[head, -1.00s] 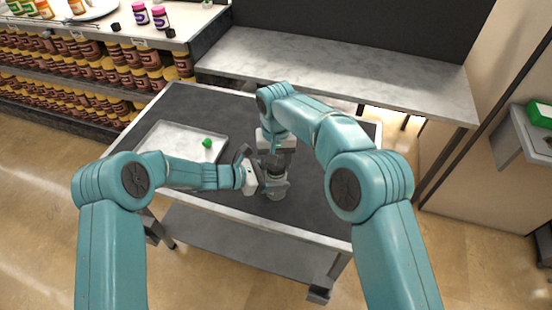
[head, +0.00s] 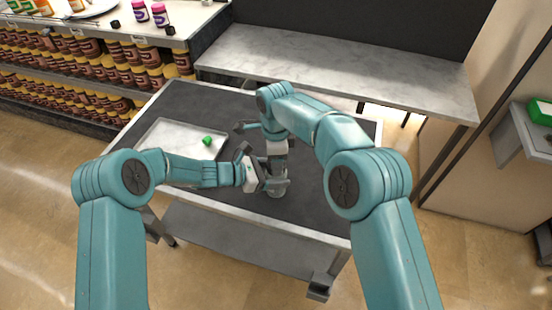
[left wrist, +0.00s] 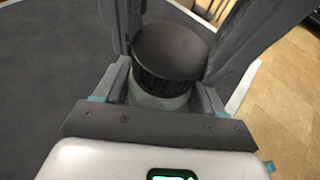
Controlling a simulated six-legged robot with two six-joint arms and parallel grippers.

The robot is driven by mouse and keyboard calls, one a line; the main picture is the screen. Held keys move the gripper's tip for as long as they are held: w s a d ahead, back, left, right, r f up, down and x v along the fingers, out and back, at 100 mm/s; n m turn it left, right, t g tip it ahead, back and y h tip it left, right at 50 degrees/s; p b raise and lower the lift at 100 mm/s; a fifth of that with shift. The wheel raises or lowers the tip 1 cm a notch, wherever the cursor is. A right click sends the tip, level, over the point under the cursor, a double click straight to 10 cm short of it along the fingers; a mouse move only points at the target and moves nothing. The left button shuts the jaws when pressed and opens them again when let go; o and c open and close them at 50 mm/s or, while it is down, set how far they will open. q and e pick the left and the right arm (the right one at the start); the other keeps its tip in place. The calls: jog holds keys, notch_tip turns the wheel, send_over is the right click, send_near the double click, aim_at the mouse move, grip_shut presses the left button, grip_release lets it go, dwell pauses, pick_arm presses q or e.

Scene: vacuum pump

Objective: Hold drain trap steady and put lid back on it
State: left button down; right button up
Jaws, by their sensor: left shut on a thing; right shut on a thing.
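The drain trap (head: 277,189) is a small, pale, clear-looking jar standing upright on the dark cart top. My left gripper (head: 268,182) is shut around its body from the left. In the left wrist view, the black, ribbed lid (left wrist: 170,52) sits level at the mouth of the drain trap (left wrist: 158,101). I cannot tell whether it is fully seated. My right gripper (head: 276,164) points down from above, shut on the lid, with its grey fingers on both sides of it. In the head view the grippers mostly hide the lid.
A shallow metal tray (head: 160,147) with a small green object (head: 207,140) lies left on the cart (head: 205,98). A grey bench (head: 340,70) stands behind, and shelves of jars (head: 90,70) are at the left. The cart top right of the trap is clear.

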jog(key=m, duration=1.1)
jog(key=shift+m, duration=0.3)
jog(key=o, duration=1)
jog(key=shift+a+r, duration=0.1)
